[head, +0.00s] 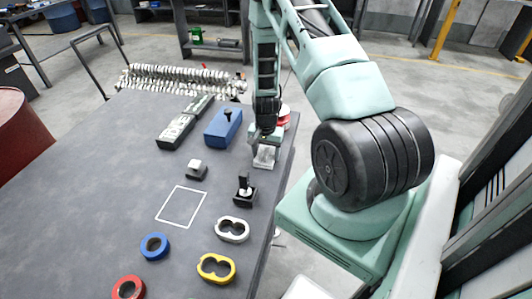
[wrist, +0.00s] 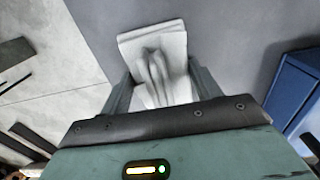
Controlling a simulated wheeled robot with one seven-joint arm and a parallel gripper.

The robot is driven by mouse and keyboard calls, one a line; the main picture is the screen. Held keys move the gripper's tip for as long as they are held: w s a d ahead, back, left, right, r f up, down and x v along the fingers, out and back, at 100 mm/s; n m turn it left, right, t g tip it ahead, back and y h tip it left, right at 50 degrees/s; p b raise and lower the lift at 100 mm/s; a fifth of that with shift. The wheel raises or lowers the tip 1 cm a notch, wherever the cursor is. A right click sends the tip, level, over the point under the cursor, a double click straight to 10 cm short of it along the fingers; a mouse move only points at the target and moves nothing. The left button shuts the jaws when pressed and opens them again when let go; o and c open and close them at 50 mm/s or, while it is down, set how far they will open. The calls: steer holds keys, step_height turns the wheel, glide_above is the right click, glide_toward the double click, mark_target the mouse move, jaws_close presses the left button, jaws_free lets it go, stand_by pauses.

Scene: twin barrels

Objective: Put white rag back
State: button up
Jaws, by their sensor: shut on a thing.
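The white rag (head: 265,157) lies at the table's right edge, below my gripper (head: 264,137) in the head view. In the wrist view the rag (wrist: 152,45) is a pale folded cloth with a raised pinched fold between my fingers. My gripper (wrist: 160,85) is shut on that fold. I cannot tell whether the rag is resting on the table or slightly lifted. A white outlined rectangle (head: 160,221) is marked on the grey table (head: 85,190), to the left and nearer; it is empty.
A small block (head: 196,171) and a black stand (head: 245,192) flank the rectangle's far side. The left tabletop is clear.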

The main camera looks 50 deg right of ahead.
mark_target(265, 149)
steer(key=o, duration=1.1)
steer(key=shift+s+a+f, duration=0.1)
steer(key=shift+s+f, duration=0.05)
steer(key=shift+f, duration=0.15)
steer(key=shift+o, duration=0.2)
steer(key=shift+f, duration=0.1)
steer(key=shift+a, duration=0.1)
steer(key=shift+w+r+p, duration=0.25)
steer(key=shift+r+p, duration=0.1)
steer(key=shift+r, duration=0.2)
step_height(265, 149, up, 12)
steer(key=b, duration=0.1)
